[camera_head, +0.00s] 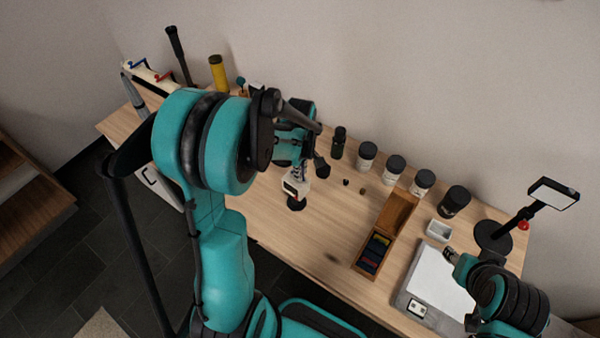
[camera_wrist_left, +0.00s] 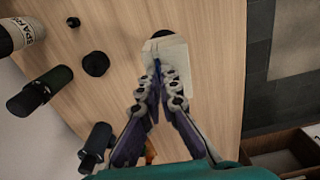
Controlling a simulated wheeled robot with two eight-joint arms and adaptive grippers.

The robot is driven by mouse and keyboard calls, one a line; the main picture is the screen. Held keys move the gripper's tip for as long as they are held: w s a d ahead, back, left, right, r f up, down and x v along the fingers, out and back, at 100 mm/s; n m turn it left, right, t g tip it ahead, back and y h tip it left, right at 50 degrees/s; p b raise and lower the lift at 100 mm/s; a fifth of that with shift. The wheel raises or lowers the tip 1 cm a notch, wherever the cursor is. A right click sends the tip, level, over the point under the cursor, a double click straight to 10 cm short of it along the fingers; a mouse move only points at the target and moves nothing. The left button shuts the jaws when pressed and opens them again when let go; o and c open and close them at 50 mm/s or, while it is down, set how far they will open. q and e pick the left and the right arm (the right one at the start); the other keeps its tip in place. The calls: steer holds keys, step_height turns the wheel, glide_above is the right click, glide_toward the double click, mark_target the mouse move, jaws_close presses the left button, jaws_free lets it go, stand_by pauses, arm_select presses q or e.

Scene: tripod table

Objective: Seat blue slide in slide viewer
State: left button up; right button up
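In the left wrist view the viewer (camera_wrist_left: 174,52) lies right at my fingertips. My left gripper (camera_head: 300,170) is over the viewer. Its fingers (camera_wrist_left: 157,76) are closed together on a thin blue edge, seemingly the blue slide (camera_wrist_left: 157,67), at the viewer's top. The fingers hide most of it, so I cannot tell how deep it sits. My right gripper (camera_head: 450,255) is by the white panel; its finger opening is unclear.
An open wooden box (camera_head: 397,212) with several coloured slides stands right of the viewer. Several dark-lidded jars (camera_head: 394,170) line the back. A small white dish (camera_head: 438,230), a white panel (camera_head: 440,283) and a black stand (camera_head: 493,237) are at right. Table between viewer and box is clear.

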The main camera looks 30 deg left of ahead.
arm_select(q)
steer(key=shift+o, duration=0.2)
steer(key=shift+r, duration=0.2)
step_height(320, 180, up, 11)
steer(key=p, duration=0.3)
steer(key=s+d+r+m+t, duration=0.6)
steer(key=s+d+m, duration=0.3)
steer(key=m, duration=0.7)
steer(key=shift+s+d+t, duration=0.4)
steer(key=shift+s+t, duration=0.2)
steer(key=shift+s, duration=0.35)
step_height(320, 180, down, 9)
steer(key=b, duration=0.9)
steer(key=shift+f, duration=0.15)
